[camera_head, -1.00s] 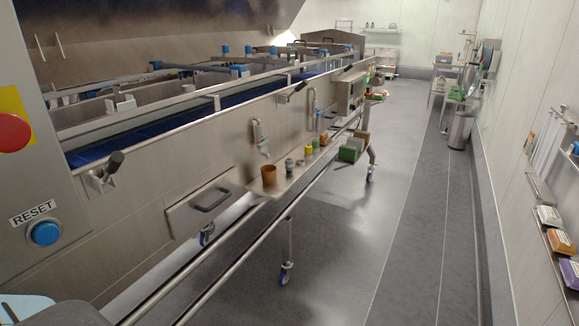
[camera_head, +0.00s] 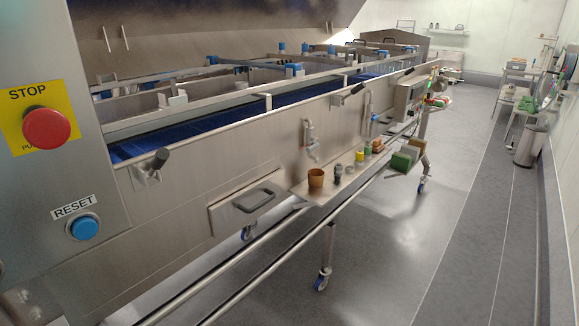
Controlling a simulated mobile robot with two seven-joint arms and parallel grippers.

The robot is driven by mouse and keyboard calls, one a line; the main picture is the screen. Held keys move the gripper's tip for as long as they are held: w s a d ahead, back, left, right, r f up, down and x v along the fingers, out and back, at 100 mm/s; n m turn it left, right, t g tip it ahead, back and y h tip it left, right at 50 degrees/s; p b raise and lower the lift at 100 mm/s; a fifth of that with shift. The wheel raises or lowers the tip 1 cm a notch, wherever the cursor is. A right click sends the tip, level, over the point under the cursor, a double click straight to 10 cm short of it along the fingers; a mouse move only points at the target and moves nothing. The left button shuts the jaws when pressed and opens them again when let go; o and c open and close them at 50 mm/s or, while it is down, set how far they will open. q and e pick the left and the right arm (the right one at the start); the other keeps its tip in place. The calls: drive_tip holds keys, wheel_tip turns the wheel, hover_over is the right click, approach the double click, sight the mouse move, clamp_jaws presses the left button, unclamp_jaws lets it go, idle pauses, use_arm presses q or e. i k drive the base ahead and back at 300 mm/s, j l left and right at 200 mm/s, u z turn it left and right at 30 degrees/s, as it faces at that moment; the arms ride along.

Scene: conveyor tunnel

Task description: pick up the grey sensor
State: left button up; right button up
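A small dark grey cylinder-like item (camera_head: 338,173), which may be the grey sensor, stands on a narrow metal shelf (camera_head: 318,194) along the side of the conveyor machine. It is too small to identify surely. A brown cup (camera_head: 316,178) stands to its left, and a smaller greyish item (camera_head: 349,168) is to its right. Neither of my grippers is in view.
Yellow, green and orange-brown items stand further along the shelf; a green box (camera_head: 401,161) is beyond. A drawer handle (camera_head: 256,199), rails and caster legs line the machine. A control panel with a red stop button (camera_head: 46,129) is close at left.

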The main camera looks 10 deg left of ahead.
sight(338, 168)
drive_tip(key=i+l+u, duration=0.9)
drive_tip(key=l, duration=0.35)
drive_tip(key=i+l, duration=0.3)
drive_tip(key=l, duration=0.2)
drive_tip(key=i+l, duration=0.15)
drive_tip(key=l, duration=0.15)
drive_tip(key=i+l, duration=0.15)
drive_tip(key=l, duration=0.2)
drive_tip(key=i+l+u, duration=0.1)
drive_tip(key=l, duration=0.25)
drive_tip(key=i+l, duration=0.2)
drive_tip(key=l, duration=0.15)
drive_tip(key=i+l, duration=0.15)
drive_tip(key=l, duration=0.2)
drive_tip(key=i+l, duration=0.15)
drive_tip(key=l, duration=0.2)
drive_tip(key=j+u, duration=0.05)
